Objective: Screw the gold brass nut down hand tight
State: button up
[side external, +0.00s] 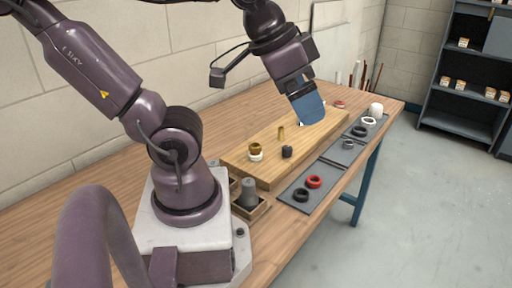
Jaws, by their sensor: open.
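A gold brass nut (255,147) sits on a white round base on the wooden board (240,165). I cannot tell how far down it is threaded. A thin gold post (281,132) stands upright on the board to its right, and a small dark fitting (287,152) is in front of that post. My gripper (311,117) is open, with blue fingers pointing down over the far part of the board, behind and to the right of the nut and apart from it. The space between the fingers is mostly hidden.
Grey mats (323,193) along the bench's right edge hold a red ring (314,181), a black ring (301,195) and several other rings. A wooden box (262,209) with a grey fitting stands near my base. Thin rods stand at the back. The bench left of the board is clear.

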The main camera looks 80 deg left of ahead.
jog(key=shift+a+f, duration=0.1)
jog(key=shift+a, duration=0.2)
jog(key=c, duration=0.3)
jog(key=m+g+y, duration=0.4)
jog(key=m+g, duration=0.3)
jog(key=m, duration=0.8)
send_near(255, 145)
jog(key=x, duration=0.9)
jog(key=shift+d, duration=0.1)
jog(key=shift+c, duration=0.2)
jog(key=shift+c, duration=0.2)
